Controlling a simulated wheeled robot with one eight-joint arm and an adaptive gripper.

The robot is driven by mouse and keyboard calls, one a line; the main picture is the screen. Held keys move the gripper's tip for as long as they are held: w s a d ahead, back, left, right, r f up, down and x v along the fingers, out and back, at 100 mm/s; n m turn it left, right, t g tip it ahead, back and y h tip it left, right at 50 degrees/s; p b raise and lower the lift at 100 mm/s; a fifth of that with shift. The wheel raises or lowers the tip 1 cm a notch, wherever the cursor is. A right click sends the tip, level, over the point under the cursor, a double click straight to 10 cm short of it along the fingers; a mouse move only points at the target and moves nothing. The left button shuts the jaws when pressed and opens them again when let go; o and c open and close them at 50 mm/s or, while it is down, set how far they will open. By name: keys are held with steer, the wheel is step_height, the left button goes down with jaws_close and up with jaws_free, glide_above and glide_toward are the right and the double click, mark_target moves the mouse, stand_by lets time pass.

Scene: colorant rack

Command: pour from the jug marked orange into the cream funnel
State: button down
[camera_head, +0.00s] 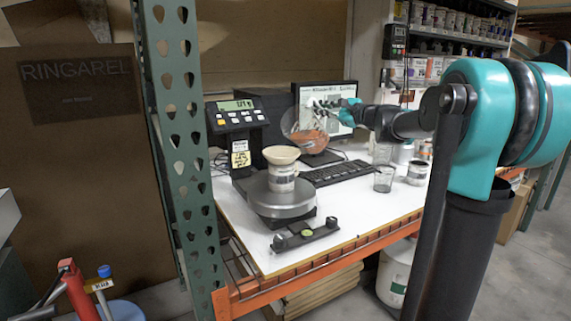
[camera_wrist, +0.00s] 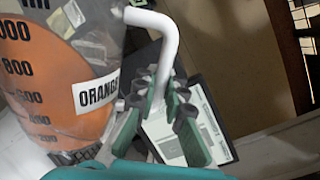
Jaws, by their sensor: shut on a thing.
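The jug (camera_head: 305,133) is clear, with orange contents, and is held up in front of the monitor, tilted to the left. In the wrist view the jug (camera_wrist: 55,75) shows black volume numbers and a label reading ORANGE. My gripper (camera_head: 335,108) is shut on the jug's white handle; the wrist view shows the fingers (camera_wrist: 165,100) around the handle (camera_wrist: 168,40). The cream funnel (camera_head: 281,154) sits on a white labelled container (camera_head: 281,178) on the round scale plate (camera_head: 282,200), below and left of the jug. I cannot see any stream.
The scale display (camera_head: 236,105) stands behind the funnel at left. A keyboard (camera_head: 338,172), a clear cup (camera_head: 383,179) and a small can (camera_head: 417,173) lie to the right. A dark levelling tool (camera_head: 305,233) is in front. A green post (camera_head: 180,130) rises at left.

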steer(key=shift+s+a+r+n, duration=0.3)
steer(key=shift+r+n, duration=0.1)
steer(key=shift+n, duration=0.2)
stand_by(1.5)
steer(key=shift+s+a+r+n+p, duration=0.2)
steer(key=shift+r+n+p, duration=0.2)
steer(key=shift+p, duration=0.3)
stand_by(1.8)
steer(key=w+d+f+m, duration=0.1)
steer(key=m, duration=0.1)
steer(key=w+d+f+m, duration=0.1)
steer(key=f+m, duration=0.1)
steer(key=shift+w+d+f, duration=0.1)
steer(key=shift+w, duration=0.15)
steer(key=shift+w+d+f+m+b, duration=1.35)
steer(key=shift+f+m, duration=2.45)
steer(key=shift+f, duration=3.15)
steer(key=shift+w+d+r+p, duration=0.1)
steer(key=shift+w+r+p, duration=0.15)
steer(key=shift+r, duration=0.95)
steer(key=shift+w+d+r+p, duration=0.1)
steer(key=shift+w+r, duration=0.1)
steer(key=shift+r, duration=1)
